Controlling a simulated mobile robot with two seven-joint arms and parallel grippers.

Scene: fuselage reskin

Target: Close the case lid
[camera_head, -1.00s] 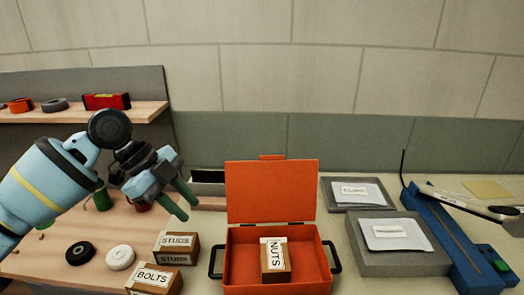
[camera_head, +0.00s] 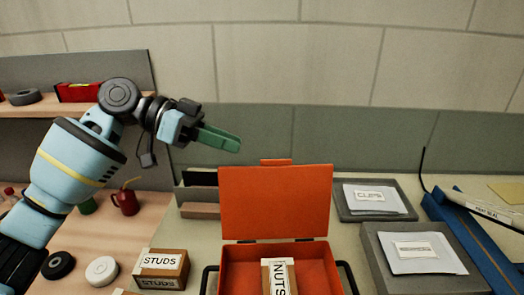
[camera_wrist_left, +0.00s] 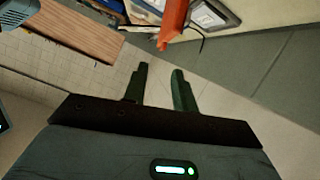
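The orange case (camera_head: 235,262) stands on the bench with its lid (camera_head: 275,205) open and upright at the back. A box labelled NUTS (camera_head: 279,277) is inside it. My left gripper (camera_head: 238,143) is up behind and left of the lid's top edge in the picture, apart from it, with green fingers pointing right. In the left wrist view the gripper fingers (camera_wrist_left: 160,86) are apart with nothing between them. An orange part, apparently the lid (camera_wrist_left: 173,22), shows beyond the fingertips there. The case's front is cut off in the head view. My right gripper is not in view.
STUDS boxes (camera_head: 162,267) stand left of the case. Grey trays with a CLIPS packet (camera_head: 374,198) and another packet (camera_head: 415,252) lie right of it, beside a blue tool (camera_head: 475,238). A red can (camera_head: 125,201) stands at the left.

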